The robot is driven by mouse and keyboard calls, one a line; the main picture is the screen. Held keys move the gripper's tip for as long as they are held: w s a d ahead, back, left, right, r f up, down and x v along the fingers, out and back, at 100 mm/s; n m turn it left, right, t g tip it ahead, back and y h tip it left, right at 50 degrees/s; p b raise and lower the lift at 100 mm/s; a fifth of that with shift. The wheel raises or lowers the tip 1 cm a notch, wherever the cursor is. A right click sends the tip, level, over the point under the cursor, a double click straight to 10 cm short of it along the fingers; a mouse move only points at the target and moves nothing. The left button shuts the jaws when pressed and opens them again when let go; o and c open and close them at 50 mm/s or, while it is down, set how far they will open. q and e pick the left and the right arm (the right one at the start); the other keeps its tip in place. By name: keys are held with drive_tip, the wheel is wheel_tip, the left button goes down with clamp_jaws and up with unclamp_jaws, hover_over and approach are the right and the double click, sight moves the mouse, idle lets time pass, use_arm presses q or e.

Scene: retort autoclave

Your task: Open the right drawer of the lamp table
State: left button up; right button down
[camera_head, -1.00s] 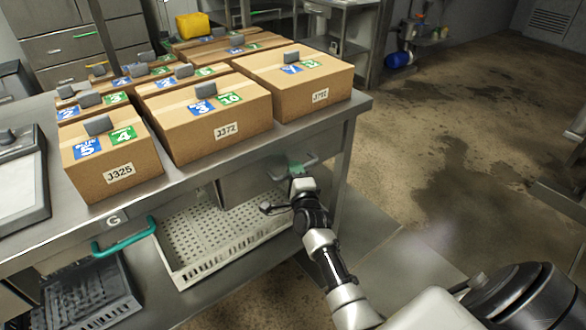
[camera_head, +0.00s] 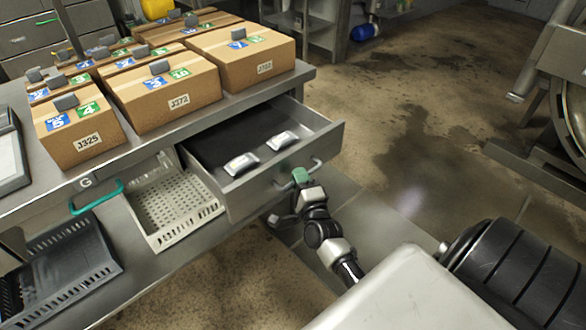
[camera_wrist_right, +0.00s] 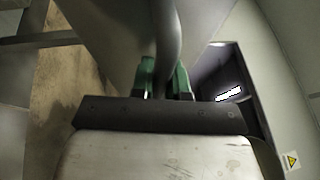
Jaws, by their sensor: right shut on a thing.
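The right drawer (camera_head: 285,165) of the steel table (camera_head: 130,150) stands pulled well out in the head view. Two small white packets (camera_head: 283,140) lie on its dark floor. My right gripper (camera_head: 301,176) is at the drawer's front, shut on its bar handle (camera_head: 316,164). In the right wrist view the green fingertips (camera_wrist_right: 165,78) sit on either side of the grey handle bar (camera_wrist_right: 168,40). My left gripper is not in view.
Several labelled cardboard boxes (camera_head: 165,92) stand on the tabletop. A pale perforated basket (camera_head: 175,205) and a dark crate (camera_head: 62,265) sit on the shelf below, with a green handle (camera_head: 97,198) above. The floor (camera_head: 400,120) to the right is clear.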

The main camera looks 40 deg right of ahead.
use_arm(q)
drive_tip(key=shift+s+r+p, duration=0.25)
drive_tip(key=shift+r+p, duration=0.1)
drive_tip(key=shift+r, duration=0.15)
use_arm(e)
drive_tip(key=shift+s+d, duration=0.15)
drive_tip(key=shift+s, duration=2.05)
drive_tip(key=c, duration=1.1)
unclamp_jaws()
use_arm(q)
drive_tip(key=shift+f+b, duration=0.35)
use_arm(e)
drive_tip(key=v, duration=1)
drive_tip(key=shift+s+f, duration=0.1)
drive_tip(key=shift+s, duration=0.25)
